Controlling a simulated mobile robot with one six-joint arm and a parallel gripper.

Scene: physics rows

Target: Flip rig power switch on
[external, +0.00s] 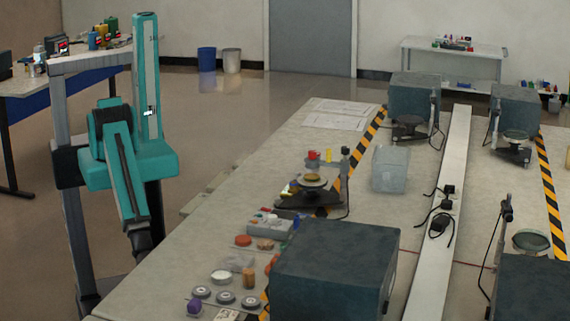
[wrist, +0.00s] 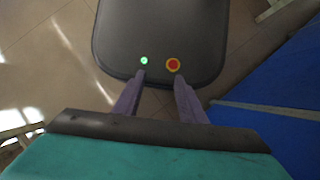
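No rig power switch can be made out for certain in either view. In the external view, a test rig (external: 311,196) with a dark base and a round plate stands on the long bench, near its left edge. A small pale grey box (external: 268,226) with red and light knobs lies in front of it; I cannot tell whether it carries the switch. My gripper (wrist: 159,76) shows in the wrist view with its two fingers apart and nothing between them. In the external view my arm hangs left of the bench, pointing down, away from the rig; its fingertips cannot be made out there.
The long bench (external: 334,145) holds dark housings (external: 335,262), a clear block (external: 390,168), and several small parts along its near left edge. A side table (external: 70,80) stands behind my arm. The wrist view shows tiled floor, a blue surface (wrist: 270,130) and my dark base.

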